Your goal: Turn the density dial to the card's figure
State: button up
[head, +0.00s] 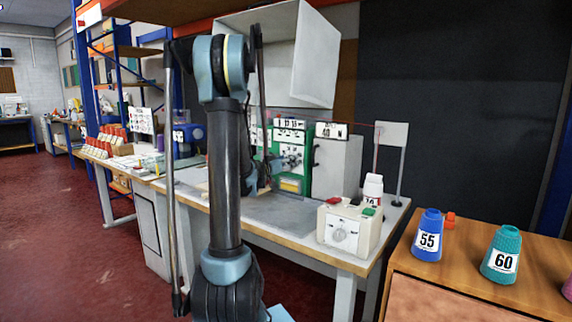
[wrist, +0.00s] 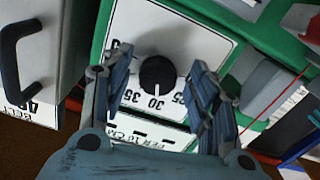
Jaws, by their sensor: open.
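The black round density dial (wrist: 158,73) sits on a white plate (wrist: 195,40) in the green machine's face. Figures 25, 30, 35 and part of another show around its lower side in the wrist view, upside down or tilted. A small light mark on the dial appears to face near 30. My gripper (wrist: 155,80) is open, with one finger on each side of the dial and visible gaps to it. In the head view my arm partly hides the green machine (head: 307,140), and my gripper (head: 291,161) is small at its front. I cannot make out which paper is the card.
A grey cabinet with a black handle (wrist: 14,55) stands close beside the dial. Cones marked 55 (head: 428,236) and 60 (head: 502,256) stand on the wooden cabinet.

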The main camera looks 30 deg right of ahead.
jog(key=shift+d, duration=0.15)
jog(key=c, duration=1.1)
jog(key=shift+o, duration=0.2)
jog(key=shift+w, duration=0.1)
jog(key=shift+r+n, duration=0.1)
jog(key=shift+n, duration=3.7)
